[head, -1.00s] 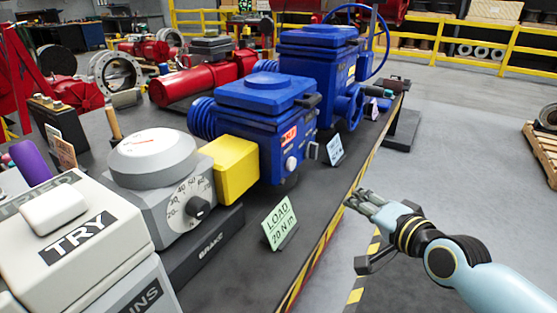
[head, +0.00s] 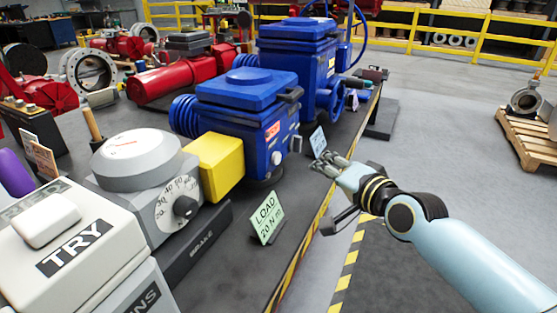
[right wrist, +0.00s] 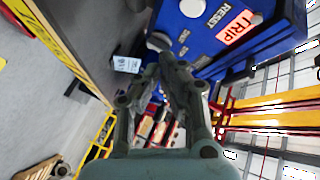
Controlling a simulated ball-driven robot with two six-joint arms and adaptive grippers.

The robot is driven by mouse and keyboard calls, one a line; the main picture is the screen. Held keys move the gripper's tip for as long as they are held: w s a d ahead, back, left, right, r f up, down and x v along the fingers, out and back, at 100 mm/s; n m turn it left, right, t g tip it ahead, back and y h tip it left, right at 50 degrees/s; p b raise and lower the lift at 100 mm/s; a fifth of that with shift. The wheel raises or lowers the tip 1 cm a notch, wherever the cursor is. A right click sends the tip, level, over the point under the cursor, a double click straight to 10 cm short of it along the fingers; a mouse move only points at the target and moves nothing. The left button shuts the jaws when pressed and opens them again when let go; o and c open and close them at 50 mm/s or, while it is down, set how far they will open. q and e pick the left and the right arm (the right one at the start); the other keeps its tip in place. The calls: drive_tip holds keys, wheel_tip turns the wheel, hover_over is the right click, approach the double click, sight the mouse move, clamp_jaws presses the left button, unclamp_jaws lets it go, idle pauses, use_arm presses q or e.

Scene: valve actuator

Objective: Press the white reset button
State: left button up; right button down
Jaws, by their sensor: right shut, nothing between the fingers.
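A blue valve actuator (head: 240,122) stands on the dark bench in the head view. Its front has a red TRIP label (head: 273,131) and a white round knob or button (head: 276,158). In the right wrist view a white round button (right wrist: 192,8) sits beside the word RESET at the top edge. My left gripper is not in view.
Open floor lies right.

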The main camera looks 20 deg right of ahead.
sight(276, 158)
drive_tip(key=shift+w+a, duration=1.9)
drive_tip(key=shift+w, duration=0.25)
drive_tip(key=shift+w+a, duration=0.1)
drive_tip(key=shift+w+a, duration=0.15)
drive_tip(key=shift+w, duration=0.05)
drive_tip(key=shift+w+a, duration=0.3)
drive_tip(key=shift+w, duration=0.05)
idle(0.7)
drive_tip(key=shift+s, duration=0.1)
drive_tip(key=shift+s+d, duration=0.55)
drive_tip(key=shift+s, duration=0.05)
